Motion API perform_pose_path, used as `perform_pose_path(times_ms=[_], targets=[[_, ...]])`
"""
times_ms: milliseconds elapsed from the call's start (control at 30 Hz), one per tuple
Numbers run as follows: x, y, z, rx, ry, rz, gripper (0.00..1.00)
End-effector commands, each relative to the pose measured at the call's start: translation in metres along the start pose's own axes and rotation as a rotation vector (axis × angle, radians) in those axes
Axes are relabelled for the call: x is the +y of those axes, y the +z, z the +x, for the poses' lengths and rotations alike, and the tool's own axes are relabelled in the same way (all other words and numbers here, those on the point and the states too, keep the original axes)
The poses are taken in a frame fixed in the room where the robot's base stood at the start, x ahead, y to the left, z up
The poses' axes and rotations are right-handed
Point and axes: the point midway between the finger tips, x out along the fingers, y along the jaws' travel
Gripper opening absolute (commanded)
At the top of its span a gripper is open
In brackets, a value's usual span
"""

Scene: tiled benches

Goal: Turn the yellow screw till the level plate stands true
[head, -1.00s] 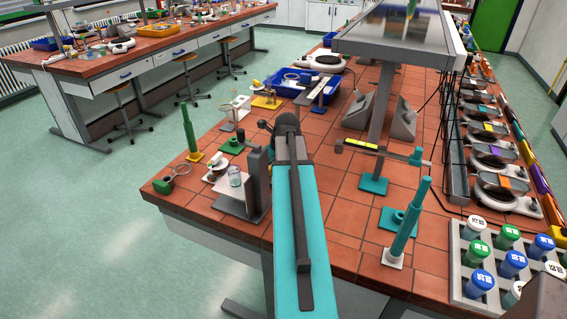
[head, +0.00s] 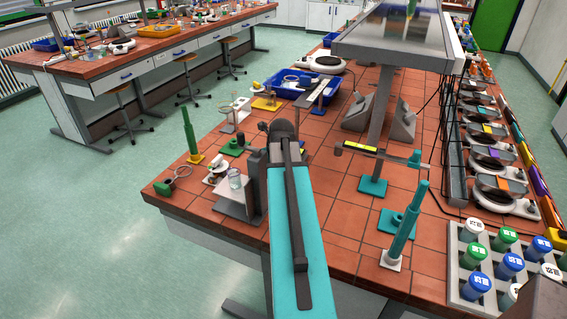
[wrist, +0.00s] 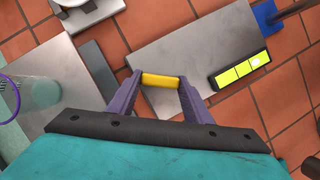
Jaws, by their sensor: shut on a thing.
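In the wrist view my gripper (wrist: 160,84) has its two purple fingers closed on the yellow screw (wrist: 160,80), one finger at each end of the visible yellow part. The grey level plate (wrist: 175,52) lies just beyond the fingers and runs up to the right. A black-framed level vial (wrist: 240,70) with yellow-green windows is at the plate's right side. A pale round spot, seemingly the bubble, sits toward the vial's upper right end, off its middle. In the head view my arm hides the gripper and screw.
A glass beaker (head: 235,181) stands on a grey stand left of my arm; it also shows in the wrist view (wrist: 40,92). A teal post (head: 405,222) and a teal-based stand (head: 373,186) are to the right. Tiled bench between them is open.

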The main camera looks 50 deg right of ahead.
Motion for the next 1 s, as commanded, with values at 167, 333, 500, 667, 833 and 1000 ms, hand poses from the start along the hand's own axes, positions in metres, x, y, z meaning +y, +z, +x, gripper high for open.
perform_pose_path(times_ms=[167,333,500,667,833,1000], targets=[[-0.0013,-0.0028,0.0023,0.006,-0.012,0.007,0.18],[-0.0011,-0.0031,0.0025,0.006,-0.014,0.010,0.18],[0.0004,-0.0033,0.0021,0.007,-0.032,0.057,0.21],[0.0024,-0.0035,0.0027,0.008,-0.064,0.137,0.24],[0.0027,-0.0039,0.0031,0.010,-0.093,0.213,0.18],[0.0027,-0.0040,0.0031,0.011,-0.101,0.238,0.18]])
